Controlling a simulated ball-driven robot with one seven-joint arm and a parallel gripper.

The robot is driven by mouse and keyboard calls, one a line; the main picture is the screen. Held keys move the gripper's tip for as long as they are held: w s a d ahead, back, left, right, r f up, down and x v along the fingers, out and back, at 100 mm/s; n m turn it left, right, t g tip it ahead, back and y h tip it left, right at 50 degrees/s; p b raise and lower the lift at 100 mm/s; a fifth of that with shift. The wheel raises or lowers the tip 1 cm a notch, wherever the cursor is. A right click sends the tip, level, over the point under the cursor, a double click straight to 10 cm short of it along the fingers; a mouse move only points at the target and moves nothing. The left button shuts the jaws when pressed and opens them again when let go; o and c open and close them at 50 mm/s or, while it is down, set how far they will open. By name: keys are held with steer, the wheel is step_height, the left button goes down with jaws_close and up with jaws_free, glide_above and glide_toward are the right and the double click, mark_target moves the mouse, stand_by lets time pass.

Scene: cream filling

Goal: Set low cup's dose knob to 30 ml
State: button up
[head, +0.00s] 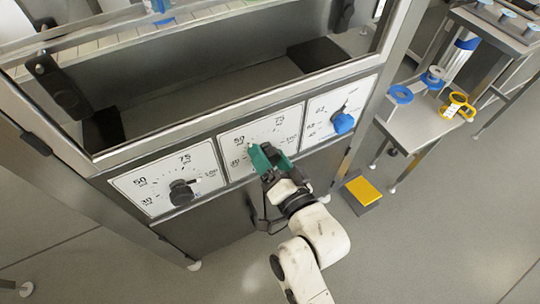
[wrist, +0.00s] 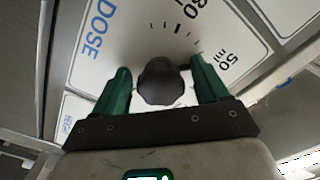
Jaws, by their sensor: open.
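In the head view, my green gripper (head: 262,152) is at the middle white dial plate (head: 243,137) on the machine's front and hides that plate's knob. In the wrist view, the dark knob (wrist: 158,84) sits between my open fingers (wrist: 160,66), one on each side. I see no clear contact. The dial plate (wrist: 135,42) carries "DOSE", a tick scale, a "30" mark above the knob and a "50 ml" mark at right. I cannot tell exactly where the knob points. I see no label tying this plate to the low cup.
A left dial plate with a black knob (head: 182,192) and a right one with a blue knob (head: 343,122) flank the middle plate. A side table (head: 425,125) holds a yellow ring-shaped cup (head: 457,106) and blue rings (head: 401,94). A yellow-topped step (head: 363,191) stands on the floor.

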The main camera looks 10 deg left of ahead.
steer(key=c, duration=1)
steer(key=shift+f+n, duration=0.1)
steer(key=shift+n, duration=0.2)
steer(key=n+b, duration=0.2)
steer(key=n, duration=0.3)
steer(key=shift+f, duration=0.15)
steer(key=n+b, duration=0.1)
steer(key=n, duration=0.5)
steer(key=shift+d, duration=0.1)
steer(key=shift+f, duration=0.1)
